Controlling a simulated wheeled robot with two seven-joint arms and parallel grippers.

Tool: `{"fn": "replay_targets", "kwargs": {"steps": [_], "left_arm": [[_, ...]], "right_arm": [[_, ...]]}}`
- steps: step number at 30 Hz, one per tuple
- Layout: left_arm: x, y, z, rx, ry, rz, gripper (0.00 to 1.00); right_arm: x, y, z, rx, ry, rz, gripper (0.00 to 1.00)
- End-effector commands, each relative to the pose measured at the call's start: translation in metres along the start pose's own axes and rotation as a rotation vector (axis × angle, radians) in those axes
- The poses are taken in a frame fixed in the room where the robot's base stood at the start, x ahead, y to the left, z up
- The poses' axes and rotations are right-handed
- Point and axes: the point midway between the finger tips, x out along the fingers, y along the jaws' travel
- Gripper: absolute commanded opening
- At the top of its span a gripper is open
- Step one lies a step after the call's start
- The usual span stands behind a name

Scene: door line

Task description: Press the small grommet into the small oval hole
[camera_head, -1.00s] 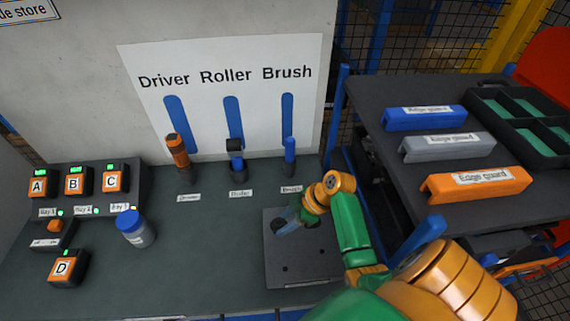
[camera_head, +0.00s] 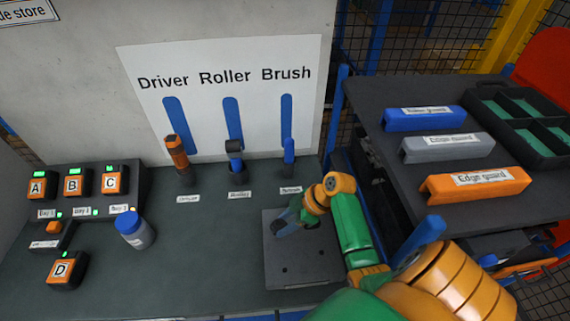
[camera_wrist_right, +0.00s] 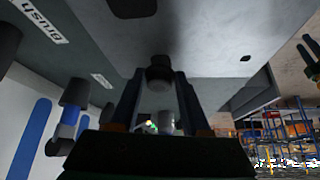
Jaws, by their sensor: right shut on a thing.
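The grey plate (camera_head: 278,280) lies on the bench, with small dark holes in its front part. In the right wrist view the plate (camera_wrist_right: 205,35) fills the top, with a large dark opening (camera_wrist_right: 133,5) and a small dark hole (camera_wrist_right: 245,58). My right gripper (camera_head: 283,227) is over the left rear part of the plate. In the wrist view its fingers (camera_wrist_right: 160,84) are shut on a small dark round grommet (camera_wrist_right: 159,73). The grommet is close to the plate face; I cannot tell whether it touches or enters a hole. My left gripper is not in view.
A blue-capped bottle (camera_head: 134,229) and lettered orange boxes (camera_head: 66,267) stand at the left. Driver (camera_head: 177,153), roller (camera_head: 235,158) and brush (camera_head: 289,152) stand behind the plate. Edge guards (camera_head: 475,184) lie on the right-hand shelf. The bench between bottle and plate is clear.

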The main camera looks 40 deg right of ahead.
Motion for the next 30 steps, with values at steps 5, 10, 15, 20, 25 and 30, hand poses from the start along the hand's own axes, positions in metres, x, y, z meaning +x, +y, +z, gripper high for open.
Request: {"fn": "replay_targets", "kwargs": {"steps": [5, 10, 15, 20, 25, 30], "left_arm": [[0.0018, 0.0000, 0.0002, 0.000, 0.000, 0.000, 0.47], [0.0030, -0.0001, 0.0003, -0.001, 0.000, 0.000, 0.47], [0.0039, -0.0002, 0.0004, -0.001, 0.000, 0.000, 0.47], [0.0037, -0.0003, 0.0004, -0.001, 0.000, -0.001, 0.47], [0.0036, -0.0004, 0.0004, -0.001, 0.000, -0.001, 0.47], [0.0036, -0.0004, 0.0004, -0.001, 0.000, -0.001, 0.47]], "right_arm": [[0.0028, -0.0001, 0.0021, 0.000, -0.001, 0.000, 0.00], [0.0051, -0.0001, 0.0036, 0.000, -0.001, -0.001, 0.00], [0.0068, 0.0000, 0.0046, -0.001, -0.001, 0.000, 0.00], [0.0068, 0.0000, 0.0045, 0.000, 0.000, 0.000, 0.00], [0.0068, -0.0001, 0.0045, 0.000, 0.000, 0.000, 0.00], [0.0068, -0.0001, 0.0044, 0.000, 0.000, 0.000, 0.00]]}}
